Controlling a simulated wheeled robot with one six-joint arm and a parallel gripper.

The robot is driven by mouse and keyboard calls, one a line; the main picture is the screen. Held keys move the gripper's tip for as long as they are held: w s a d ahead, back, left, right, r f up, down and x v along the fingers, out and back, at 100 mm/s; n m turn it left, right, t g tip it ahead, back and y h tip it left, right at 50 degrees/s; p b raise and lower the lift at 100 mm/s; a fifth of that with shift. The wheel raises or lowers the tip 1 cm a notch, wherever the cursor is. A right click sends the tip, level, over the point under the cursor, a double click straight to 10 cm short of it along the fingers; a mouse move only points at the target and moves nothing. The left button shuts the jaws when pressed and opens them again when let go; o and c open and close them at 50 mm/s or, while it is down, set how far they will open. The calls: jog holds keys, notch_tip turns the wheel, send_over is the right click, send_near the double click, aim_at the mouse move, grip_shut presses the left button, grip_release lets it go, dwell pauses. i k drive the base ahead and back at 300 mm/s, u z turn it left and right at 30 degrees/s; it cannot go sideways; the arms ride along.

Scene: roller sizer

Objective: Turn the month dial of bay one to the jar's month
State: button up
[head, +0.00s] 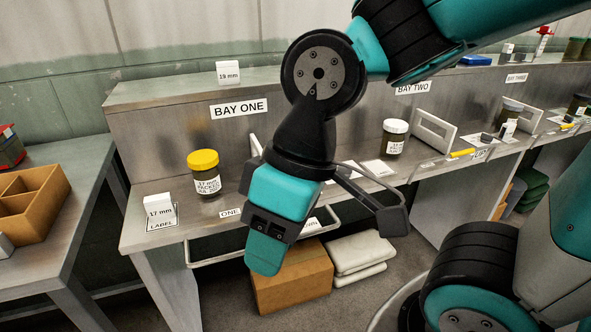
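The bay one jar (205,174) stands upright on the bench, with a yellow lid and dark contents. Its label seems to read "17 mm", "PACKED" and "JUL", with the last line too small to read surely. The BAY ONE sign (239,108) is on the back panel. No month dial can be made out; my arm covers the middle and right of bay one. My gripper (266,254) hangs in front of the bench edge, right of the jar and apart from it. Its fingers cannot be told apart, and I see nothing held.
A white "17 mm" card (158,210) stands on the LABEL spot left of the jar. A rail (205,262) runs along the bench front. A cardboard box (300,280) and white sacks (358,252) lie below. Bay two's white-lidded jar (394,138) stands to the right.

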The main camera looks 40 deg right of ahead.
aim_at(347, 172)
jog(key=k, duration=1.05)
jog(key=z, duration=1.2)
jog(key=i, duration=0.65)
jog(key=u, duration=0.5)
jog(key=i, duration=0.7)
jog(key=u, duration=0.75)
